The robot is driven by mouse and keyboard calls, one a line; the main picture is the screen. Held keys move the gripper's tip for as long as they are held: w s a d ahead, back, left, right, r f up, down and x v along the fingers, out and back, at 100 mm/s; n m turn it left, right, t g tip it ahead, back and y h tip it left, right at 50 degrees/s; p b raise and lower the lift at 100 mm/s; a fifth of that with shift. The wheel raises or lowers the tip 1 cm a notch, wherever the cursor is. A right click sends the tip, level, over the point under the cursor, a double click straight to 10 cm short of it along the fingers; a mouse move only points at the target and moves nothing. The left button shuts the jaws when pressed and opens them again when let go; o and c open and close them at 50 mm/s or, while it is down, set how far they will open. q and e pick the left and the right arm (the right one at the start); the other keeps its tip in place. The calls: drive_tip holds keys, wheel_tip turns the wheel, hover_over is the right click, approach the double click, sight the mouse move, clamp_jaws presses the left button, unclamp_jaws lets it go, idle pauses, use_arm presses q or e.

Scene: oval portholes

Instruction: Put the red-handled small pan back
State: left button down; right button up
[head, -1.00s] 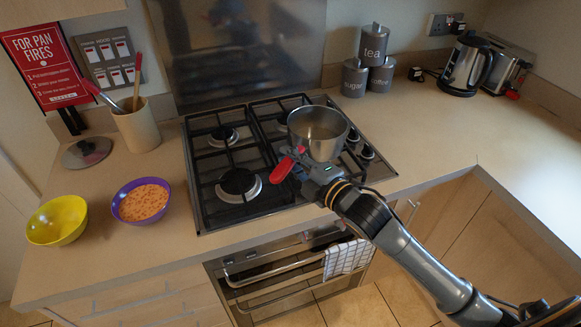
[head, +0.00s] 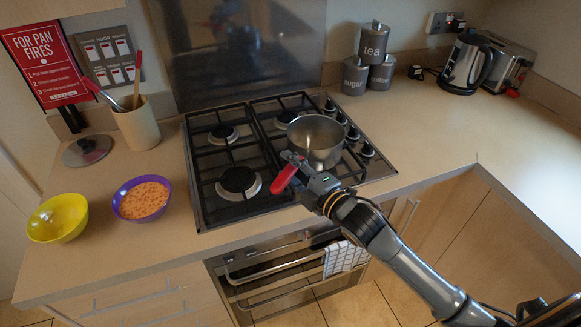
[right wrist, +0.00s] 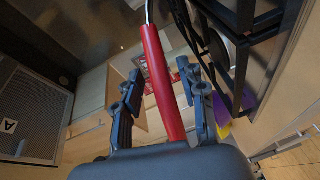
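The small steel pan (head: 316,140) sits on the right side of the gas hob (head: 205,200) and looks upright. Its red handle (head: 284,179) points toward the front left. My right gripper (head: 290,164) is at the handle. In the right wrist view the red handle (right wrist: 160,85) runs between the two fingers of the gripper (right wrist: 160,76), with a visible gap on each side, so the fingers are open around it. The pan's bowl is out of sight in that view. My left gripper is not in view.
A purple bowl of orange food (head: 143,199), a yellow bowl (head: 58,218), a utensil pot (head: 138,124) and a lid (head: 86,150) stand left of the hob. Canisters (head: 374,42) and a kettle (head: 466,65) are at the back right. The right counter is mostly clear.

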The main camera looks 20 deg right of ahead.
drive_tip(key=shift+r, duration=0.3)
drive_tip(key=b+v, duration=0.2)
drive_tip(key=v, duration=1)
